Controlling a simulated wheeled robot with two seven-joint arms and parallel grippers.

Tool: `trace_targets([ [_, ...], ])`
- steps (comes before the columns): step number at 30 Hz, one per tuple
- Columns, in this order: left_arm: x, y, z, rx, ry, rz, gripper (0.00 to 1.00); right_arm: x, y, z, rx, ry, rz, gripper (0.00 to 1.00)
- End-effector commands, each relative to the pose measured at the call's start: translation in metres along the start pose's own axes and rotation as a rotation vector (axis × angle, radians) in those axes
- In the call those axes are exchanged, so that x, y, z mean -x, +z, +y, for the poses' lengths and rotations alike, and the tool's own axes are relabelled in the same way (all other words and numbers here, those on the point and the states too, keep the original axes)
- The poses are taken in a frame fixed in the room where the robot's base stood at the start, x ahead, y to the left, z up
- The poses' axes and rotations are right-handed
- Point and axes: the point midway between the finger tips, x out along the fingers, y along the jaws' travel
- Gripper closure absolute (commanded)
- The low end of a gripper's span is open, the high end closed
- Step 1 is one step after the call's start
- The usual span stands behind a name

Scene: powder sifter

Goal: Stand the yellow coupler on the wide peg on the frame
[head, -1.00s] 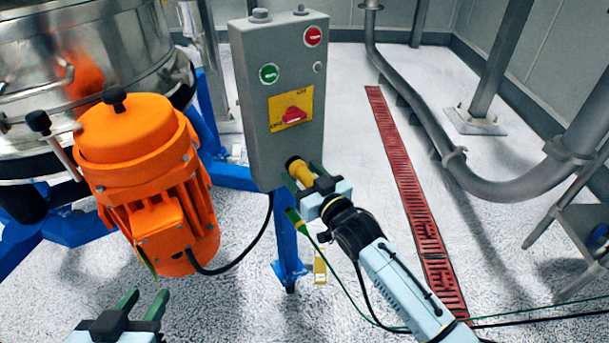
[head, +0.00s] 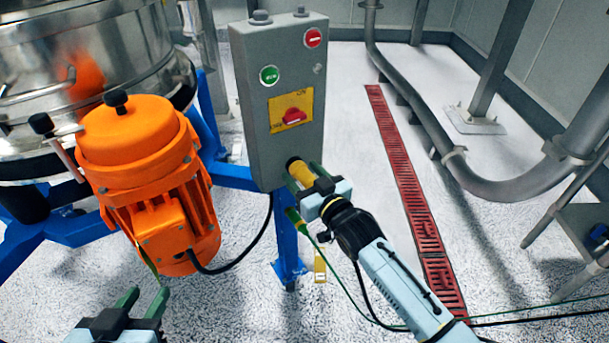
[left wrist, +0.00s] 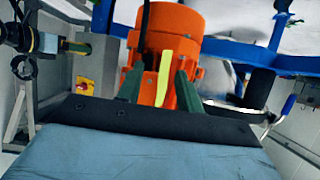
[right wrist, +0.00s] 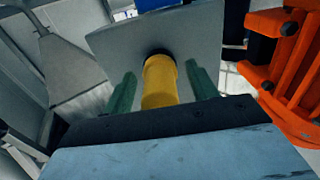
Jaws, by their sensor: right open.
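The yellow coupler (head: 301,173) is a short cylinder with a dark end, in front of the lower right part of the grey control box. It also shows in the right wrist view (right wrist: 160,82), its dark far end against a grey plate; I cannot tell if they touch. My right gripper (head: 303,178) is open, with one green finger on each side of the coupler and a gap visible in the right wrist view (right wrist: 163,88). My left gripper (head: 143,299) is open and empty below the orange motor. I cannot make out the wide peg; the coupler may hide it.
The grey control box (head: 278,110) stands on a blue frame post (head: 290,245). The orange motor (head: 150,180) and steel sifter drum (head: 85,60) fill the left. A green cable (head: 335,262) hangs by my right arm. A bent grey pipe (head: 420,140) runs at right.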

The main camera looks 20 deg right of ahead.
Motion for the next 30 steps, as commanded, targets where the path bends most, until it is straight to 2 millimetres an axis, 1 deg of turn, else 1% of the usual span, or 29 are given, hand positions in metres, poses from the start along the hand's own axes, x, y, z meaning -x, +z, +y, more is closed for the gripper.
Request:
trace_targets([
  [1, 0.0009, -0.0018, 0.0, 0.0, 0.0, 0.0, 0.64, -0.0008, -0.0027, 0.0003, 0.0, 0.001, 0.004, 0.42],
  [6, 0.0025, -0.0053, 0.0, 0.0, 0.0, 0.0, 0.64, -0.0009, -0.0028, 0.0004, 0.0, 0.001, 0.003, 0.42],
  [13, 0.0023, -0.0048, 0.0, 0.0, 0.0, 0.0, 0.64, -0.0009, -0.0021, 0.0005, 0.0, 0.001, 0.004, 0.42],
  [14, 0.0023, -0.0048, 0.0, 0.0, 0.0, 0.0, 0.64, -0.0009, -0.0021, 0.0005, 0.0, 0.001, 0.004, 0.45],
  [26, 0.0023, -0.0048, 0.0, 0.0, 0.0, 0.0, 0.64, -0.0009, -0.0023, -0.0003, 0.0, 0.0, 0.004, 0.97],
  [27, 0.0023, -0.0048, 0.0, 0.0, 0.0, 0.0, 0.64, -0.001, -0.0023, -0.0004, 0.0, -0.001, 0.004, 1.0],
  [30, 0.0025, -0.0054, 0.0, 0.0, 0.0, 0.0, 0.64, -0.0006, -0.0029, -0.0008, -0.001, -0.001, 0.005, 1.0],
])
